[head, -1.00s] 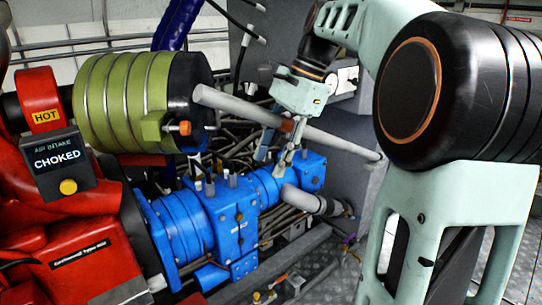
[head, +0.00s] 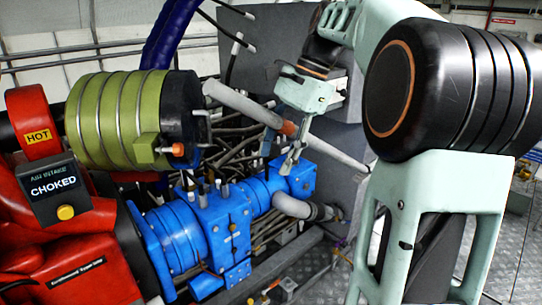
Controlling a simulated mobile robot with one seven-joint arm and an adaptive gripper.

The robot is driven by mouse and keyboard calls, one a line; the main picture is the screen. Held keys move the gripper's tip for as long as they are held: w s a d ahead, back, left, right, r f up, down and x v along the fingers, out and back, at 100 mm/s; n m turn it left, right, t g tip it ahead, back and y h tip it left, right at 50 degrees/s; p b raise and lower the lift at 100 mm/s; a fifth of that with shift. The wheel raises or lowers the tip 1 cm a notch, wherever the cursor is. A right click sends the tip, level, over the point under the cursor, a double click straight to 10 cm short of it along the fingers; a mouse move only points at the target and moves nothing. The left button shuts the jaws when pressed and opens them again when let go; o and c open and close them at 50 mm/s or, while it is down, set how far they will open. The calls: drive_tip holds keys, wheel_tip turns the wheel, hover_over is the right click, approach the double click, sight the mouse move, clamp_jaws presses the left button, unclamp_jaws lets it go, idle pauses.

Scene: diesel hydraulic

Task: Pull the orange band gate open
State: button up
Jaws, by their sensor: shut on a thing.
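The gate is a grey round bar (head: 237,101) with an orange band (head: 281,123) around it. In the head view it slopes from beside the green cylinder at upper left down to the right. My gripper (head: 279,160) reaches down to the bar right at the orange band. Its fingers show on both sides of the bar and below it, shut on the bar. The gripper body hides part of the bar, and the exact finger contact is too small to see. The bar's right end runs towards my arm.
A green ribbed cylinder (head: 122,120) stands left of the bar's end, close to it. A blue pump (head: 205,235) lies below the gripper. The red engine with a "CHOKED" sign (head: 55,187) is at left. A grey cabinet (head: 275,55) stands behind. Checkered floor shows at lower right.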

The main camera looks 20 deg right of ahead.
sight(291, 131)
drive_tip(key=shift+d+v, duration=0.25)
drive_tip(key=shift+v, duration=0.95)
drive_tip(key=shift+d+v, duration=0.25)
drive_tip(key=shift+v, duration=0.95)
drive_tip(key=shift+w+d, duration=0.1)
drive_tip(key=shift+d, duration=0.05)
drive_tip(key=shift+r, duration=0.1)
drive_tip(key=shift+o, duration=0.4)
